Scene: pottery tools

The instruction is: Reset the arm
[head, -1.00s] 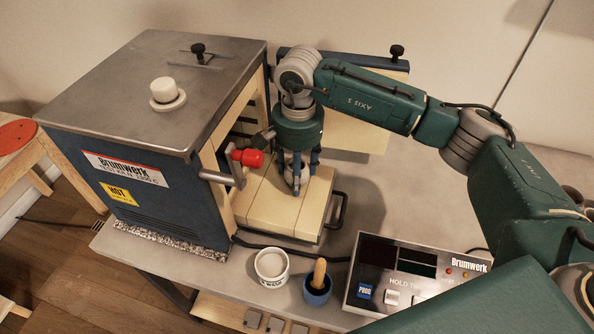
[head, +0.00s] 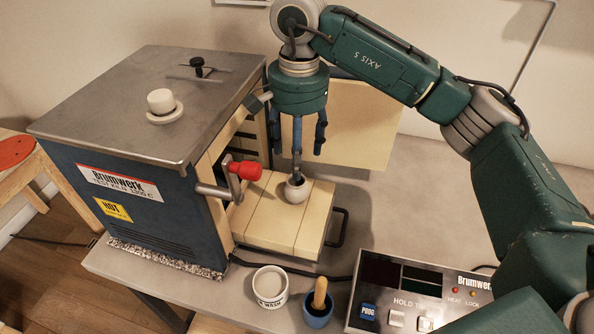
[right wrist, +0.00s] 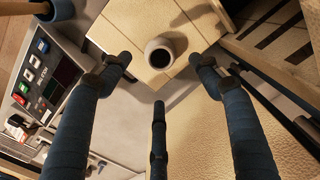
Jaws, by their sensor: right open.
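My right arm comes in from the right in the head view. Its gripper (head: 307,160) points down above the pale brick slab in front of the kiln, with its fingers spread. A small pale round pot (head: 297,190) with a dark opening stands upright on the slab, below the fingers. The right wrist view shows the pot (right wrist: 160,54) beyond the open fingers, with nothing between them. My left gripper is not in view.
The kiln (head: 150,100) with a red-knobbed handle (head: 245,170) stands left, its door (head: 355,125) open behind my arm. A white wash cup (head: 270,287), a blue pot (head: 317,314) with a wooden handle and a control box (head: 405,290) stand along the front.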

